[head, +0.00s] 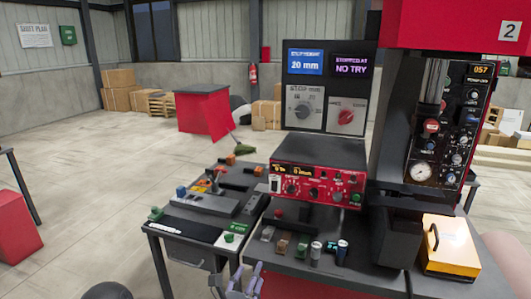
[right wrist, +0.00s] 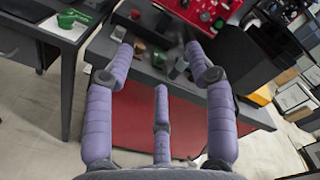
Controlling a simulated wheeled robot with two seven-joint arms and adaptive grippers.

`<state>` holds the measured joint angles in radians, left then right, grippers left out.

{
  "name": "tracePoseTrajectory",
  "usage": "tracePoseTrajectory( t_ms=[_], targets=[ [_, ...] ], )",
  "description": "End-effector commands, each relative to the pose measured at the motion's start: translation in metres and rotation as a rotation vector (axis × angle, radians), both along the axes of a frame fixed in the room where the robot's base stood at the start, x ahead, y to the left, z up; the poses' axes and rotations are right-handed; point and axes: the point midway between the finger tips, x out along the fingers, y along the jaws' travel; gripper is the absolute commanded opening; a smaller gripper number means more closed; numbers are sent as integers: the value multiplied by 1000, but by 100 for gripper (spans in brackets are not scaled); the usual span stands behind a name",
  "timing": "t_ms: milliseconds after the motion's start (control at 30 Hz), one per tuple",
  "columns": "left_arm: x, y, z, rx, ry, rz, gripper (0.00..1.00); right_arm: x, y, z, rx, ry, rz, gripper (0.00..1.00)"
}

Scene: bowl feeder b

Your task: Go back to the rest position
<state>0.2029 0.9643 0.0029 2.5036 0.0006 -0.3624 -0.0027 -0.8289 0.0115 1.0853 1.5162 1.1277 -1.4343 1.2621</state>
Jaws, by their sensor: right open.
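My right gripper (head: 243,282) shows at the bottom edge of the head view, low in front of the bench, with only part of its purple fingers in sight. In the right wrist view the right gripper (right wrist: 160,62) has its purple fingers spread apart with nothing between them. Beyond the fingertips there are the front of the bench and its small parts, apart from the fingers as far as I can tell. My left gripper is not in view.
The bench carries a red control box (head: 318,172), small blocks and cylinders (head: 316,250), and a yellow-topped box (head: 451,246). A tall red and black machine (head: 432,130) stands at right. A side table (head: 205,215) holds several small parts. Open floor (head: 80,190) lies at left.

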Motion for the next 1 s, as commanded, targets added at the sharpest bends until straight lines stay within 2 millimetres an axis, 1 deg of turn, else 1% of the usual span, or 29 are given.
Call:
tracePoseTrajectory(
  t_ms=[233, 333, 467, 567, 667, 700, 767, 800, 867, 900, 967, 1000],
  targets=[
    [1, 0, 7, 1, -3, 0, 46, 21, -9, -25, -141, 97, 53, 55],
    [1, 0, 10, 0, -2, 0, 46, 29, -14, -40, -214, 148, 87, 55],
    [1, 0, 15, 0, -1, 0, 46, 41, -22, -66, -329, 235, 144, 55],
    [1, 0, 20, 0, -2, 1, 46, 48, -31, -92, -433, 320, 206, 55],
    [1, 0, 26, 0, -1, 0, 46, 51, -45, -129, -560, 433, 295, 55],
    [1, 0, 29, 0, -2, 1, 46, 50, -52, -148, -619, 489, 344, 55],
    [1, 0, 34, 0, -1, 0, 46, 44, -64, -179, -712, 581, 434, 55],
    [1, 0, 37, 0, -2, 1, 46, 37, -72, -201, -773, 643, 502, 55],
    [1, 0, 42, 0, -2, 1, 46, 21, -84, -232, -855, 730, 615, 55],
    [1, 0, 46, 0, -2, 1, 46, 8, -92, -253, -905, 785, 695, 55],
    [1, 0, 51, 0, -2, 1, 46, -16, -103, -281, -969, 858, 825, 55],
    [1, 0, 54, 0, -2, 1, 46, -36, -110, -298, -1004, 901, 918, 55]
  ],
)
